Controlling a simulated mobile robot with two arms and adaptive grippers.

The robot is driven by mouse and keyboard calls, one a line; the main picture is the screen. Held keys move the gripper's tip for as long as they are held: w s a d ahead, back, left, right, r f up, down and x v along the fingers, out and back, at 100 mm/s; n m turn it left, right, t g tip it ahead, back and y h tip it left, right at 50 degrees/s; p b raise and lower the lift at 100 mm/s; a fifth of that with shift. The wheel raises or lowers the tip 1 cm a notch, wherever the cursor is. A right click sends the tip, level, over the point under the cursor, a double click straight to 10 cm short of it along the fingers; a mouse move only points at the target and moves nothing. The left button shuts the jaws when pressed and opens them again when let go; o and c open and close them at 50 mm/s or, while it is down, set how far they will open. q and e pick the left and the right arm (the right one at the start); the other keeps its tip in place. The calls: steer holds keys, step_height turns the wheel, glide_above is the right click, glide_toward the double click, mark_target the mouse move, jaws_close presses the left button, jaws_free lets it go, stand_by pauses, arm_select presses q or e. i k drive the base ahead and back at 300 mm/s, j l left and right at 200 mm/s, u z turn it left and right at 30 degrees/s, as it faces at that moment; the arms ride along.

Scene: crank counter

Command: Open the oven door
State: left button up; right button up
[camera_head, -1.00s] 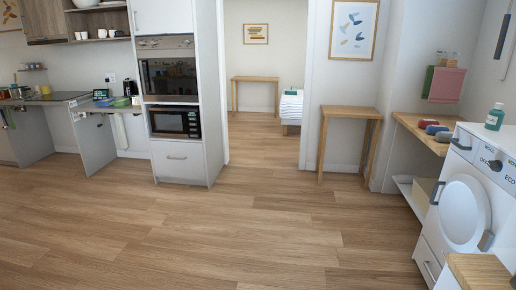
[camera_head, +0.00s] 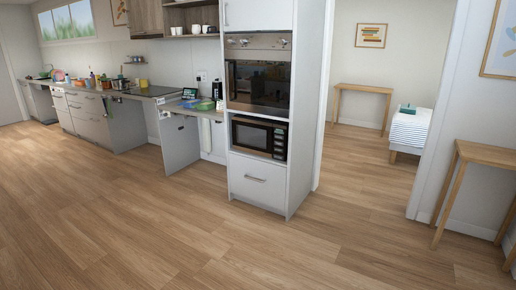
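The built-in oven (camera_head: 258,74) sits in a tall white cabinet, above the microwave (camera_head: 259,137). Its dark glass door looks shut, with a control strip and knobs (camera_head: 258,42) above it. The oven is across the room, beyond a stretch of floor. Neither of my grippers shows in the view.
A kitchen counter (camera_head: 98,98) with several items runs along the left wall. Another wooden table (camera_head: 485,155) stands at right. The wood floor in front is clear.

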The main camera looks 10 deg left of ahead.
mark_target(259, 82)
steer(key=i+j+u, duration=0.2)
steer(key=i+u, duration=0.15)
steer(key=i, duration=0.8)
steer(key=i+l+u, duration=0.1)
steer(key=i+u, duration=0.25)
steer(key=i, duration=0.8)
steer(key=i+j+z, duration=0.15)
steer(key=i+j, duration=0.15)
steer(key=i+j+z, duration=0.25)
steer(key=i+j, duration=0.25)
steer(key=j, duration=0.15)
steer(key=i+j+z, duration=0.15)
steer(key=j, duration=0.2)
steer(key=i+j+z, duration=0.15)
steer(key=i+j, duration=0.15)
steer(key=i+j+z, duration=0.15)
steer(key=j, duration=0.35)
steer(key=j+z, duration=0.2)
steer(key=j, duration=0.4)
